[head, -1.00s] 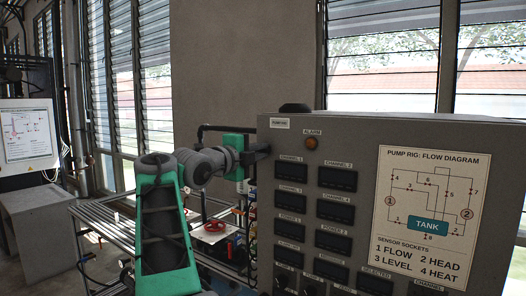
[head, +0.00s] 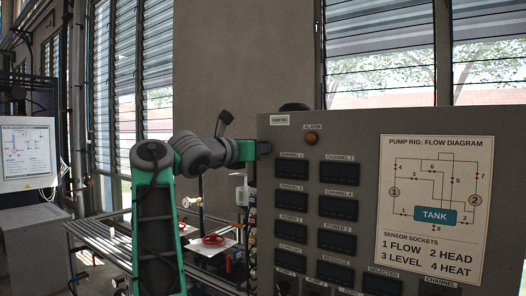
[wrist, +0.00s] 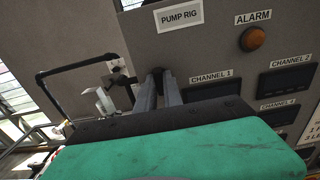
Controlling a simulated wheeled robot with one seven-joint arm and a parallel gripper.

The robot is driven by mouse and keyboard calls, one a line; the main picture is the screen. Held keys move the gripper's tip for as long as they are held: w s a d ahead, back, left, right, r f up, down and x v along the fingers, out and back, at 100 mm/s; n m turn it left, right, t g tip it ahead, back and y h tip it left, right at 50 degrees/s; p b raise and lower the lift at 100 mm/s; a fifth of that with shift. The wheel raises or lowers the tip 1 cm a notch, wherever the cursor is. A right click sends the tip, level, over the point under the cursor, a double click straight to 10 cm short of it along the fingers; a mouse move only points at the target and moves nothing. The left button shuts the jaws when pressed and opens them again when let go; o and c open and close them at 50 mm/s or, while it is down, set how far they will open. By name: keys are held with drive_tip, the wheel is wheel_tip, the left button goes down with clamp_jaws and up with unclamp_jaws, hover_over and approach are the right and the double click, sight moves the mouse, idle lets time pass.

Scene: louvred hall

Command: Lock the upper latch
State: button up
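The grey pump rig cabinet (head: 300,125) stands at the right in the head view. My gripper (head: 262,148) reaches its upper left edge from the left. In the wrist view, the two grey fingers of my gripper (wrist: 160,88) stand close together, with a narrow gap, around a small dark piece, the upper latch (wrist: 157,73), at the cabinet's edge. The fingertips and most of the latch are hidden by each other and by the green gripper body, so the latch's exact angle cannot be told. No other latch is clear.
An alarm lamp (head: 312,139), dark displays and a flow diagram (head: 435,210) cover the cabinet front. A wire-topped cart with a red handwheel (head: 213,239) stands behind my arm. A black rail (wrist: 75,68) and a pale bracket (wrist: 107,101) lie left of the fingers.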

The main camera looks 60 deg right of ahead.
drive_tip(key=o, duration=0.5)
drive_tip(key=shift+o, duration=0.2)
drive_tip(key=w+a+b, duration=0.1)
drive_tip(key=a+b, duration=0.1)
drive_tip(key=a, duration=0.4)
drive_tip(key=shift+a, duration=0.4)
drive_tip(key=shift+a, duration=0.1)
